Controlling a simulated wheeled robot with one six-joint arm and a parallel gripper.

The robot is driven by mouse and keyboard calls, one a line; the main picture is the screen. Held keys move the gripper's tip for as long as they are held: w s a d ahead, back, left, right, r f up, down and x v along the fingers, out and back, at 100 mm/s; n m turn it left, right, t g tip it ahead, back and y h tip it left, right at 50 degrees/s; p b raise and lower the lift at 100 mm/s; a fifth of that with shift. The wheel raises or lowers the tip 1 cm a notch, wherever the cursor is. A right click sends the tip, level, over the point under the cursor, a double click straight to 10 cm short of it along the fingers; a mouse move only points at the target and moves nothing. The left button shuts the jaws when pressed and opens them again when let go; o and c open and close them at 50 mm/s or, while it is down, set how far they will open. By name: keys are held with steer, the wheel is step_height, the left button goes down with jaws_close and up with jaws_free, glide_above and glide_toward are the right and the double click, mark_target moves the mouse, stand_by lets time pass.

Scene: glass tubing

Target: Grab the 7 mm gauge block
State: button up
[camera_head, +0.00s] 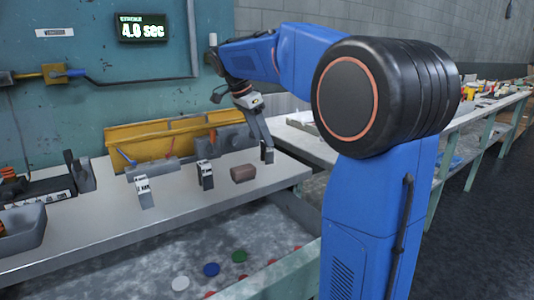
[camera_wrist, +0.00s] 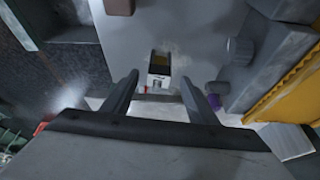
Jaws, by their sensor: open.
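Several small dark blocks with white labelled faces stand along the bench, one at the left (camera_head: 143,192), one in the middle (camera_head: 207,175) and one at the right (camera_head: 267,153). Their markings are too small to read, so I cannot tell which is the 7 mm gauge block. My gripper (camera_head: 260,137) points down at the right-hand block. In the wrist view my gripper (camera_wrist: 159,84) is open, with a white-faced block (camera_wrist: 159,80) in line with the gap between its fingertips. The fingers do not visibly touch it.
A brown block (camera_head: 243,173) lies left of the right-hand block; it shows at the wrist view's top (camera_wrist: 118,6). A yellow bin (camera_head: 160,137) and grey fixtures line the bench's back. A sunken grey tray (camera_head: 150,270) with coloured discs lies in front. The bench front (camera_head: 110,235) is clear.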

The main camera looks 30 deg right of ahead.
mark_target(267, 152)
steer(key=shift+x, duration=2.55)
steer(key=shift+d+r, duration=0.1)
steer(key=c, duration=1.2)
